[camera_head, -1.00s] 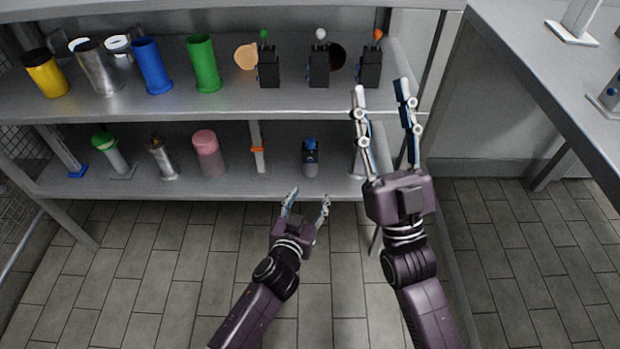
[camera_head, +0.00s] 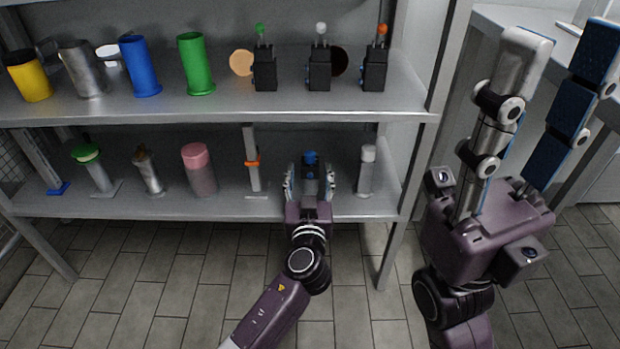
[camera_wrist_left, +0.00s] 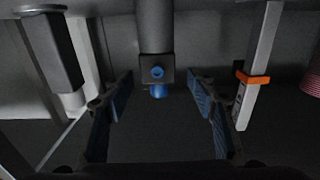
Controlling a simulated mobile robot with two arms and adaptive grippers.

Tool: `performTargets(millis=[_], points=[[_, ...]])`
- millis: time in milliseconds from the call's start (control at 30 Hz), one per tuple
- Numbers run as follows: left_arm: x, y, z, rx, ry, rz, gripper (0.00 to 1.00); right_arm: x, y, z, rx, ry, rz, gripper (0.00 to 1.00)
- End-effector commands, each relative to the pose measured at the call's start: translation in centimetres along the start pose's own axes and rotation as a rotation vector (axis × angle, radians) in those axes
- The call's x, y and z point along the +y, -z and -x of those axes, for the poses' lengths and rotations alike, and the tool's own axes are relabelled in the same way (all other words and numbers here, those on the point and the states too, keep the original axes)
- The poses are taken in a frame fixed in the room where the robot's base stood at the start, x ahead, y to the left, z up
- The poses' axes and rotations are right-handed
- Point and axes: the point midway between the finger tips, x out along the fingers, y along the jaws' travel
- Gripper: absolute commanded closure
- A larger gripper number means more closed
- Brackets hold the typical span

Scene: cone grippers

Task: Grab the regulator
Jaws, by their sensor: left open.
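The regulator seems to be the dark device with a blue knob (camera_head: 311,158) on the lower shelf. It stands upright. In the left wrist view it hangs in from the top centre, with its dark block and blue knob (camera_wrist_left: 156,74) between the fingers. My left gripper (camera_head: 310,180) is open, its fingers on either side of the device with a gap on each side. In the left wrist view the open fingers (camera_wrist_left: 160,100) show the same. My right gripper (camera_head: 562,50) is open and empty, raised at the right, away from the shelf.
An orange-ringed stand (camera_head: 252,165) is left of the left gripper and a grey white-topped cylinder (camera_head: 367,170) is right of it. A pink-topped cylinder (camera_head: 198,170) stands further left. The upper shelf (camera_head: 225,108) overhangs, bearing cups and black boxes. A grey table (camera_head: 490,22) is at the right.

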Motion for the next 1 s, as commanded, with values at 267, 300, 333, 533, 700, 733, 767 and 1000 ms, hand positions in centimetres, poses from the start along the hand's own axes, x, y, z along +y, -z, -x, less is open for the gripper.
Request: performTargets(millis=[267, 300, 333, 533, 700, 733, 767, 1000], points=[[0.3, 0.1, -3.4, 0.002, -0.001, -0.002, 0.48, -0.2, 0.5, -0.4, 0.039, 0.015, 0.005, 0.6], [0.2, 0.1, -3.6, 0.002, 0.0, -0.002, 0.48, -0.2, 0.5, -0.5, 0.042, 0.016, 0.005, 0.6], [0.2, 0.1, -3.8, 0.002, 0.0, -0.002, 0.48, -0.3, 0.5, -0.6, 0.043, 0.017, 0.006, 0.6], [0.2, 0.1, -3.9, 0.0, 0.0, -0.001, 0.48, -0.3, 0.5, -0.7, 0.041, 0.017, 0.006, 0.6], [0.2, 0.1, -3.9, 0.0, 0.0, -0.001, 0.6, -0.3, 0.5, -0.7, 0.041, 0.017, 0.005, 0.6], [0.2, 0.1, -3.9, 0.0, 0.0, -0.001, 0.63, -0.3, 0.5, -0.7, 0.041, 0.017, 0.005, 0.6], [0.2, 0.1, -3.9, 0.0, 0.0, -0.001, 0.67, -0.3, 0.5, -0.7, 0.041, 0.017, 0.005, 0.6], [0.2, 0.1, -3.9, 0.0, 0.0, -0.001, 0.93, -0.3, 0.5, -0.7, 0.041, 0.017, 0.005, 0.6]])
